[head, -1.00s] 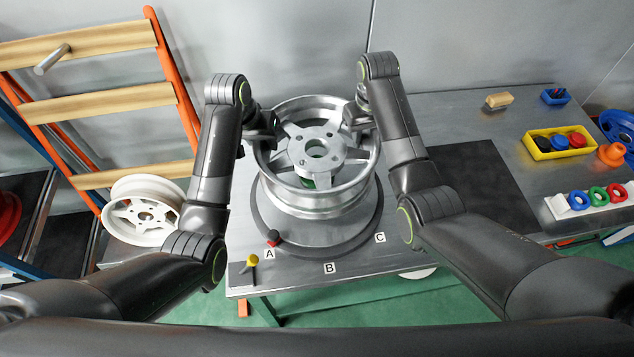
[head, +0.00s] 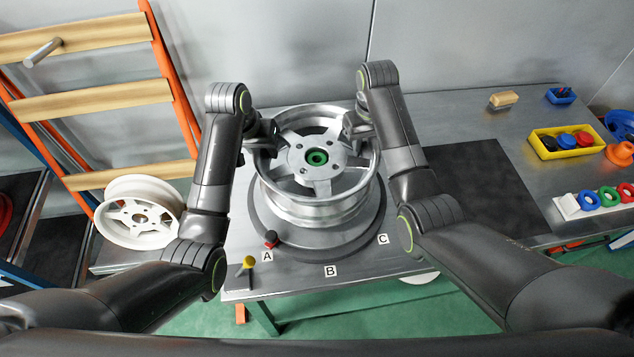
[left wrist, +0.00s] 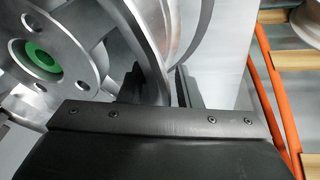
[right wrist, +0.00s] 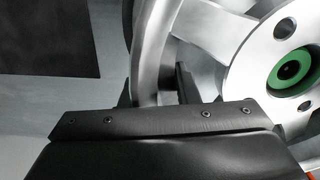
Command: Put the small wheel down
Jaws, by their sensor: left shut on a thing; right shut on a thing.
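The small wheel (head: 312,187) is a silver five-spoke rim, lying flat over the round dark plate (head: 262,224) on the table. A green spindle end (head: 317,157) shows inside its centre hole; it also shows in the left wrist view (left wrist: 42,57) and the right wrist view (right wrist: 291,70). My left gripper (head: 270,135) is shut on the left side of the wheel's rim (left wrist: 150,50). My right gripper (head: 354,127) is shut on the right side of the rim (right wrist: 155,50). Whether the wheel's underside touches the plate is hidden.
A white wheel (head: 140,212) rests on a low stand at the left beside a rack with wooden slats (head: 108,92). A yellow bin (head: 566,142) and coloured rings (head: 589,200) sit on the right bench.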

